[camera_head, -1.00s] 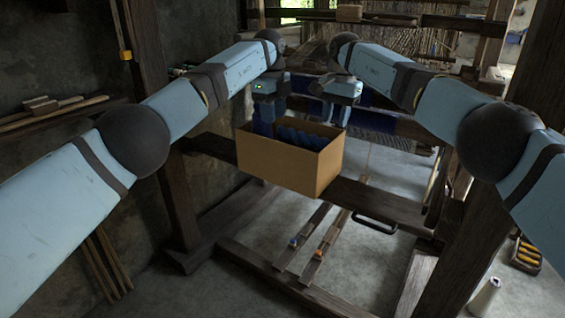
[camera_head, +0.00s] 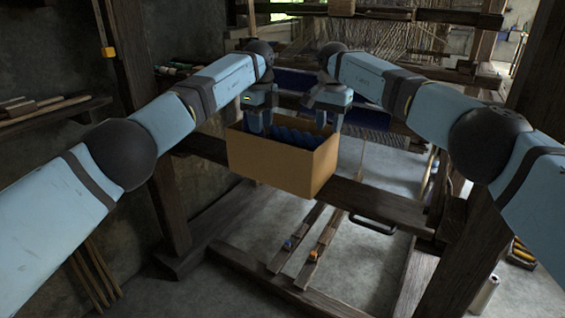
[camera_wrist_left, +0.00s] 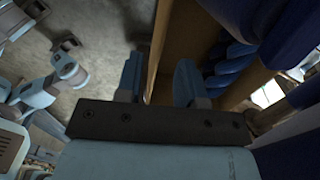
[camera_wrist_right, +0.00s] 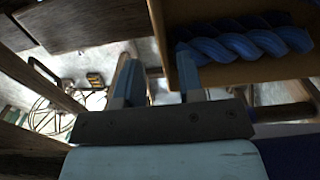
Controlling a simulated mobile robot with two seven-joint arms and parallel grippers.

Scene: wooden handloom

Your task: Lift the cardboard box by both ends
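The open cardboard box (camera_head: 270,166) stands upright in the middle of the head view, with blue twisted yarn (camera_head: 295,137) inside. My left gripper (camera_head: 258,122) is at its left end. In the left wrist view, its fingers (camera_wrist_left: 158,80) are apart, with the box's end wall (camera_wrist_left: 164,40) between them. My right gripper (camera_head: 326,118) is at the right end. In the right wrist view, its fingers (camera_wrist_right: 157,82) are apart around the other end wall (camera_wrist_right: 158,30). Both grippers look open, straddling the walls. I cannot tell whether the box's underside touches the beam.
A dark wooden loom beam (camera_head: 375,205) runs below and behind the box. A thick loom post (camera_head: 160,180) stands at the left, and another (camera_head: 455,245) at the right. Pedals (camera_head: 318,248) lie below over grey floor. A shelf with sticks (camera_head: 45,118) is on the left wall.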

